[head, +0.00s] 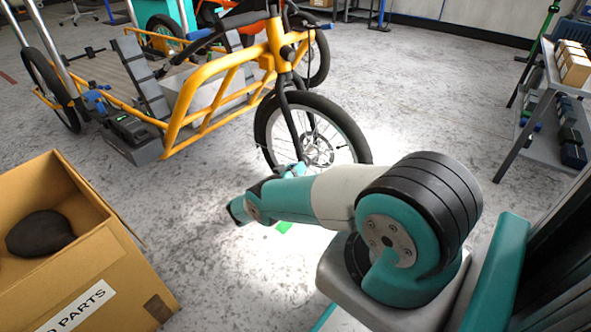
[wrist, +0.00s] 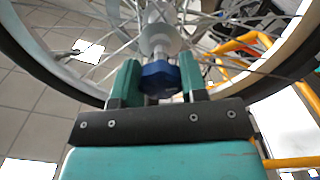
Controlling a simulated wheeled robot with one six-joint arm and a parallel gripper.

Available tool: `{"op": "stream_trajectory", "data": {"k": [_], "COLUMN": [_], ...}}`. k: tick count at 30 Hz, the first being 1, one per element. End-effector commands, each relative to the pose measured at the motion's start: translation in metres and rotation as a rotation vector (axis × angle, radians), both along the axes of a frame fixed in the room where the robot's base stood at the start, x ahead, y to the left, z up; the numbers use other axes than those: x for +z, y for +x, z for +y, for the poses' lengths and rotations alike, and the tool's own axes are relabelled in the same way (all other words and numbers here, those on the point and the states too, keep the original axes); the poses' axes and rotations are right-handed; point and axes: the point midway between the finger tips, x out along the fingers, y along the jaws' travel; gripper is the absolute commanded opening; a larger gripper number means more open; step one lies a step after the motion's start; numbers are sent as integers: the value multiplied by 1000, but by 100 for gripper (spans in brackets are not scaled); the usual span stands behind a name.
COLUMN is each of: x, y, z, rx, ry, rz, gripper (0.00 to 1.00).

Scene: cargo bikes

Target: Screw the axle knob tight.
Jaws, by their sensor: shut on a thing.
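The axle knob (wrist: 160,80) is dark blue and sits at the end of the wheel hub (wrist: 160,40) in the wrist view. My gripper (wrist: 158,82) has its two teal fingers on either side of the knob, shut on it. In the head view the front wheel (head: 272,140) of the yellow cargo bike (head: 190,85) stands upright in its fork, with a brake disc at the hub.
A cardboard box (head: 150,262) with a dark object inside stands at the lower left. A grey shelf (head: 540,105) with boxes stands at the right. Floor between wheel and shelf is clear.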

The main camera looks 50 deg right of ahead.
Motion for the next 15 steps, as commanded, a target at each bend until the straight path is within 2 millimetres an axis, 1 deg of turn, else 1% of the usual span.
{"op": "stream_trajectory", "data": {"k": [6, 15], "x": [0, 0], "y": [0, -1], "z": [0, 0], "rx": [0, 0], "ry": [3, 4], "rz": [-60, -77], "gripper": [16, 16]}}
